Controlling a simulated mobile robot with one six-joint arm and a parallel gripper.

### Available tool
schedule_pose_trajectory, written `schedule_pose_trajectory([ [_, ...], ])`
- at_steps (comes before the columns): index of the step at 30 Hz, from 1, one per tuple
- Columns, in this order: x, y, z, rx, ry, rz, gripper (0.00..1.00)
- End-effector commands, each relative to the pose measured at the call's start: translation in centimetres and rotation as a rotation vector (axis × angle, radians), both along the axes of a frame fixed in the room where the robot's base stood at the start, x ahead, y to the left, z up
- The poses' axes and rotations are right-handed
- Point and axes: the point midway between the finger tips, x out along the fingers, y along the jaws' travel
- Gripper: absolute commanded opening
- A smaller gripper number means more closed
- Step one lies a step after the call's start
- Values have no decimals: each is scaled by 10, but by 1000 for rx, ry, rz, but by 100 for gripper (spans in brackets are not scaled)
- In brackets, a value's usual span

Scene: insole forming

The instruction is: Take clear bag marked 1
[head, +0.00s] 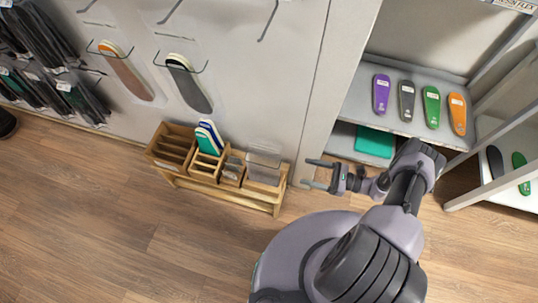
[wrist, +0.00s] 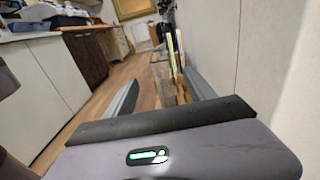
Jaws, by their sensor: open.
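My gripper (head: 310,174) is open and empty, its two fingers apart and pointing left. It is just right of the low wooden rack and above the floor. In the wrist view its fingers (wrist: 163,92) frame the rack's end. I cannot make out a bag marked 1. Clear packaging (head: 264,162) stands at the right end of the rack.
The wooden rack (head: 172,180) stands against the wall and holds white, blue and green insoles (head: 209,138). A shelf (head: 405,123) at right carries purple, grey, green and orange insoles. Dark packs (head: 40,40) hang far left. The wooden floor (head: 120,225) in front is clear.

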Motion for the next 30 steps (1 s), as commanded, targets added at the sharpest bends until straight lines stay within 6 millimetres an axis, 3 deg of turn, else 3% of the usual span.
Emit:
schedule_pose_trajectory([
  [4,1,21,-7,20,9,-16,64],
  [13,29,98,-8,17,9,-11,64],
  [20,40,124,-9,17,9,-13,64],
  [25,53,156,-12,15,7,-10,64],
  [30,58,167,-9,17,9,-15,64],
])
